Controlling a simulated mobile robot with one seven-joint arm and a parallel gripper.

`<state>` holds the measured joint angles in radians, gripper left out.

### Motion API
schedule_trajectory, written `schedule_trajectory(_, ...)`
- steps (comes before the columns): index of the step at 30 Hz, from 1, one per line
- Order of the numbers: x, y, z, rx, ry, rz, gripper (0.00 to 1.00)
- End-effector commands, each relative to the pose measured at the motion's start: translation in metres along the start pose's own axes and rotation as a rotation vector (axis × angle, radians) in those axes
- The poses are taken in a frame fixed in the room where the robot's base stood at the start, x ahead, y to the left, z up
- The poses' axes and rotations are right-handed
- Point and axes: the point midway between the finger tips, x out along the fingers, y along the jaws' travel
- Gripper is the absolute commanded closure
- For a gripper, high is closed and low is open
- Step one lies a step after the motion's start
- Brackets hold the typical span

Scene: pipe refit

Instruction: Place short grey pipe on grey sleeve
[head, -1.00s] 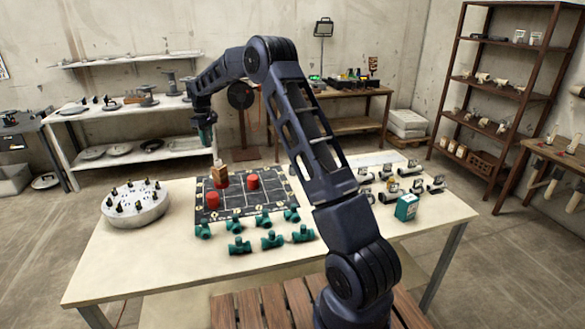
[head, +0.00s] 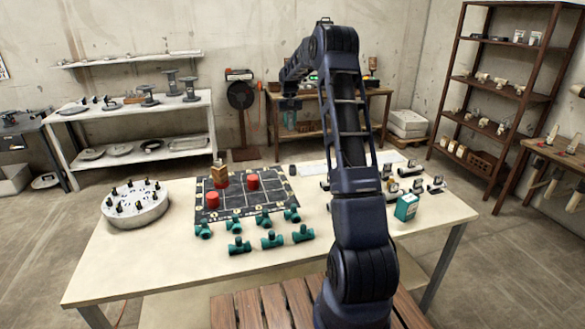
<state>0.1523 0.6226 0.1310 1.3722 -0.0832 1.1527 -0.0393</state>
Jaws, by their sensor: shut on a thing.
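My gripper (head: 290,122) hangs pointing down beyond the far edge of the table, well above it and in front of the back workbench. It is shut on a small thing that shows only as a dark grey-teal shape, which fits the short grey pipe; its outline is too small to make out. A short dark grey cylinder (head: 292,170) stands upright on the table by the far right corner of the black gridded mat (head: 238,202). It may be the grey sleeve, but I cannot tell for sure. My gripper is above and apart from it.
Several teal fittings (head: 271,240) lie in front. A round grey holder (head: 136,205) is at left. A teal box (head: 406,207) and several pipe fittings (head: 411,169) are at right.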

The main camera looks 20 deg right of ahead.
Motion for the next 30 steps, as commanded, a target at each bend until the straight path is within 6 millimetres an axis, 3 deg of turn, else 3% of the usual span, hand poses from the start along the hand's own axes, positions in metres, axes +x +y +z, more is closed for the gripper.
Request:
schedule_trajectory(5, 0.008, 0.013, 0.003, 0.028, -0.002, 0.000, 0.94)
schedule_trajectory(22, 0.126, 0.013, 0.003, 0.027, -0.002, -0.001, 0.94)
schedule_trajectory(30, 0.156, 0.013, 0.002, 0.027, 0.000, 0.000, 0.94)
